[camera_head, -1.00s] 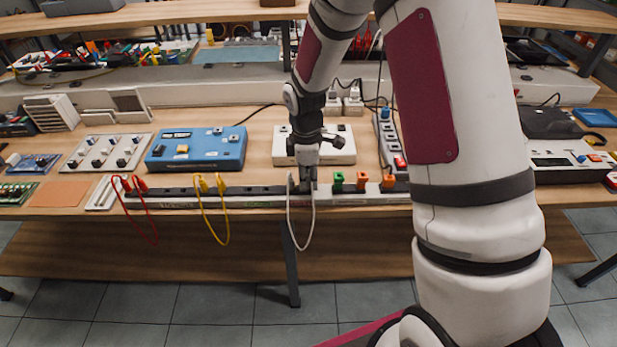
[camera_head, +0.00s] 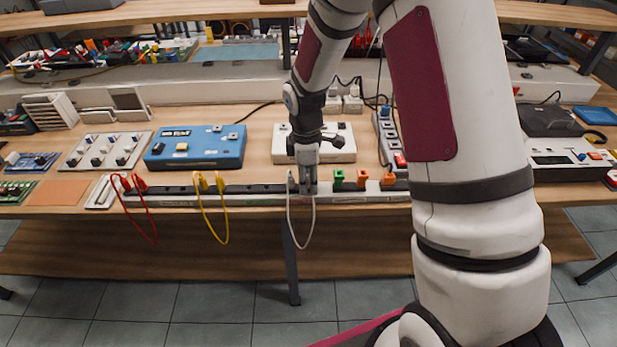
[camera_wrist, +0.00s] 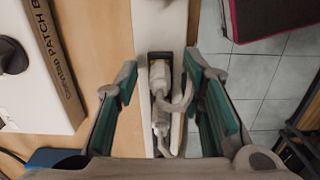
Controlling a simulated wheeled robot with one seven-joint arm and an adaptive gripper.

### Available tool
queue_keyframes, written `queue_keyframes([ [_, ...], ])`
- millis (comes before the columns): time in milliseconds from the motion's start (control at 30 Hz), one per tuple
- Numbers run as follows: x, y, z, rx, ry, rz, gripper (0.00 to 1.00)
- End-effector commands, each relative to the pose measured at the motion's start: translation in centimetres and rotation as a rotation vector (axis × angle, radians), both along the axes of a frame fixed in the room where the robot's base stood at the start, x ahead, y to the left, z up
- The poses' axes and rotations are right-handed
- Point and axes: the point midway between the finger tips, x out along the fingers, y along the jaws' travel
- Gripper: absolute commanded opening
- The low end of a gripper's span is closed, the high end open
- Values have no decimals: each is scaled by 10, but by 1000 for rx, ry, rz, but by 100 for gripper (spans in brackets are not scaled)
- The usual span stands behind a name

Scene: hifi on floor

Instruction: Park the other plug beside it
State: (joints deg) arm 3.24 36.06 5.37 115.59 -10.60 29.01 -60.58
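The grey cable (camera_head: 302,246) hangs in a loop in front of the long rail (camera_head: 262,199). In the wrist view, its two grey plugs, one farther up the picture (camera_wrist: 159,74) and one lower (camera_wrist: 160,127), stand beside each other in the rail's slot. My gripper (camera_head: 308,187) is over the rail at the cable's right end. In the wrist view my gripper (camera_wrist: 165,100) is open, with its green-padded fingers on either side of the plugs and gaps between. How deep the plugs sit is unclear.
A red cable (camera_head: 151,235) and a yellow cable (camera_head: 225,235) hang from the rail to the left. Green (camera_head: 338,179) and orange plugs (camera_head: 362,180) stand close to the right of my gripper. A white box (camera_head: 345,147) lies behind it.

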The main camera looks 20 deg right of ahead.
Motion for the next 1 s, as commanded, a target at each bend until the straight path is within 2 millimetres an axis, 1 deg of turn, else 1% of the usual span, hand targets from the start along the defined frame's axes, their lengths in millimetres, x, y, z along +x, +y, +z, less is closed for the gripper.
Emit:
queue_keyframes([
  [233, 0, 0, 1, 0, 0, 0, 37],
  [367, 1, 0, 10, 0, -3, -1, 37],
  [467, 1, 0, 25, 1, -4, -2, 37],
  [700, 1, 2, 74, 0, -5, -1, 37],
  [800, 1, 3, 92, -1, -5, 0, 37],
  [900, 1, 3, 105, 0, -3, -1, 37],
  [1000, 1, 4, 115, 0, -2, -1, 37],
])
